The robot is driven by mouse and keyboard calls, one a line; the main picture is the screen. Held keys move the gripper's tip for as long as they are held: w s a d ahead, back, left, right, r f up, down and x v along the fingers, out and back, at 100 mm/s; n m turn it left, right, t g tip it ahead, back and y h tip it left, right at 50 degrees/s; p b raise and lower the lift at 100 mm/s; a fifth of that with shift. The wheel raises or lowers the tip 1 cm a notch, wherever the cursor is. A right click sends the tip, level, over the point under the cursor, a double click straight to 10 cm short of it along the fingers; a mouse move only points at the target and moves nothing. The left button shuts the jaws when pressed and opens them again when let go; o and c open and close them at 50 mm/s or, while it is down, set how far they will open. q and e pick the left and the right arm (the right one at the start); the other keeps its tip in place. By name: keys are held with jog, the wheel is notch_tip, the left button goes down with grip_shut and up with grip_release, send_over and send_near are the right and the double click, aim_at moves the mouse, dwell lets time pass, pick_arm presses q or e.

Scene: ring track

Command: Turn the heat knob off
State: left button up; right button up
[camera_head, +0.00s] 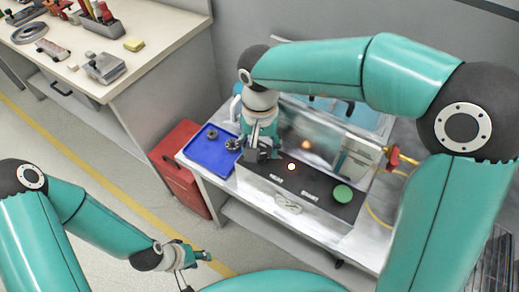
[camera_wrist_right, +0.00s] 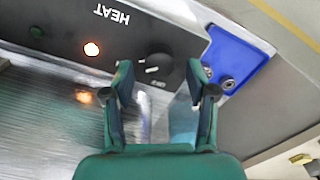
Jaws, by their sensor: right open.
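The heat knob (camera_wrist_right: 159,62) is a round black dial on a dark panel (camera_wrist_right: 70,22) marked "HEAT". A white mark shows on its left side in the right wrist view, and a small label that looks like "OFF" lies just below it. An indicator light (camera_wrist_right: 92,49) glows beside it, also in the head view (camera_head: 291,167). My right gripper (camera_wrist_right: 160,78) is open, its fingers on either side of the knob's lower part; contact cannot be told. In the head view my right gripper (camera_head: 262,153) hides the knob. My left gripper (camera_head: 203,256) is low and away from the panel.
A blue tray (camera_head: 207,158) with small round parts lies beside the panel. A green button (camera_head: 343,193) sits at the panel's other end. A red cabinet (camera_head: 181,165) stands left of the bench. A workbench with tools (camera_head: 150,22) is at the upper left.

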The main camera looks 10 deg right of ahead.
jog(key=shift+f, duration=0.7)
grip_shut()
